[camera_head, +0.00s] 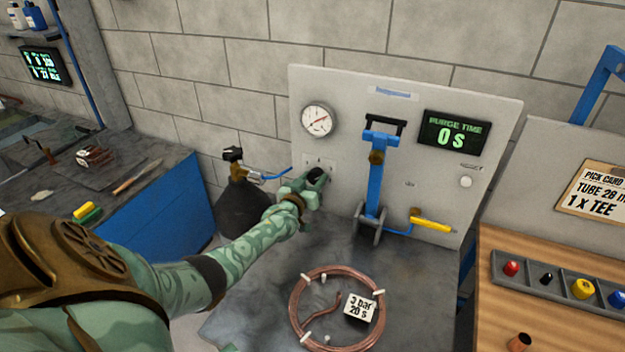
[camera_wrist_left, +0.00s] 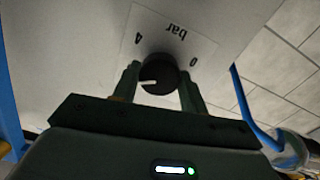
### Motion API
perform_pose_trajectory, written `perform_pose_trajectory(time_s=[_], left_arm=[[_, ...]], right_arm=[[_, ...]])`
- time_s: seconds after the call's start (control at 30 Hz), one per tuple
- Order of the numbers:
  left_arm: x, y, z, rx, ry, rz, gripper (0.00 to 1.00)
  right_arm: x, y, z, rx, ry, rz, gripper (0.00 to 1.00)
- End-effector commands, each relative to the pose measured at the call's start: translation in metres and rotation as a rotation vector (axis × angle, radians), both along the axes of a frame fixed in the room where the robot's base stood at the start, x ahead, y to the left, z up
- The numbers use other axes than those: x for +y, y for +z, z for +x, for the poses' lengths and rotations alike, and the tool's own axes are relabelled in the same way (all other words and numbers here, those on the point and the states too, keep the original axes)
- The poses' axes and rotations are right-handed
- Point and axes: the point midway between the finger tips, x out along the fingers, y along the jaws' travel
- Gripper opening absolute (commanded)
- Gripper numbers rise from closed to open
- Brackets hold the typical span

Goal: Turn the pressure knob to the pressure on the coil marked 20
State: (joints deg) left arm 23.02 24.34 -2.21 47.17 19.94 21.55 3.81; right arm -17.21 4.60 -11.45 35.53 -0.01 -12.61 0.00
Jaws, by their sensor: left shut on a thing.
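The pressure knob (camera_wrist_left: 158,74) is a round black knob with a white pointer mark, on a white plate lettered "bar" with a 0 and what looks like a 4, upside down in the left wrist view. Its mark points to the left there. My left gripper (camera_wrist_left: 158,82) has a finger on each side of the knob and is shut on it. In the head view my left gripper (camera_head: 317,182) mostly covers the knob. The copper coil (camera_head: 296,310) lies on the grey bench; its tag (camera_head: 360,307) reads 3 bar, 20 s.
A round gauge (camera_head: 318,120) with a red needle sits above the knob on the pale panel (camera_head: 420,185). A blue lever (camera_head: 376,185) stands to its right. A yellow-handled valve (camera_head: 430,222) is lower right.

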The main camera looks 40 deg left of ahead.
Motion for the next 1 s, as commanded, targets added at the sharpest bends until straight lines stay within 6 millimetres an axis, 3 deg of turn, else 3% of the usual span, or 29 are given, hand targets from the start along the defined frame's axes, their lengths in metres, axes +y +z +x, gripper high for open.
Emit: perform_pose_trajectory(time_s=[0.47,0.5,0.57,0.87,1.0], left_arm=[[-0.001,-0.004,-0.001,0.014,-0.002,0.014,0.20],[-0.001,-0.004,-0.001,0.014,-0.002,0.014,0.48],[-0.001,-0.004,-0.001,0.013,-0.002,0.013,0.65],[-0.001,-0.001,-0.002,0.008,-0.001,0.013,0.65],[-0.005,0.001,-0.015,0.008,-0.002,0.011,0.65]], right_arm=[[0.000,0.000,0.000,0.000,0.000,0.000,0.36],[0.000,0.000,0.000,0.000,0.000,0.000,0.36],[0.000,0.000,0.000,0.000,0.000,0.000,0.36],[0.001,0.001,0.000,-0.001,0.000,0.000,0.36],[0.001,0.011,0.001,-0.003,0.000,0.001,0.36]])
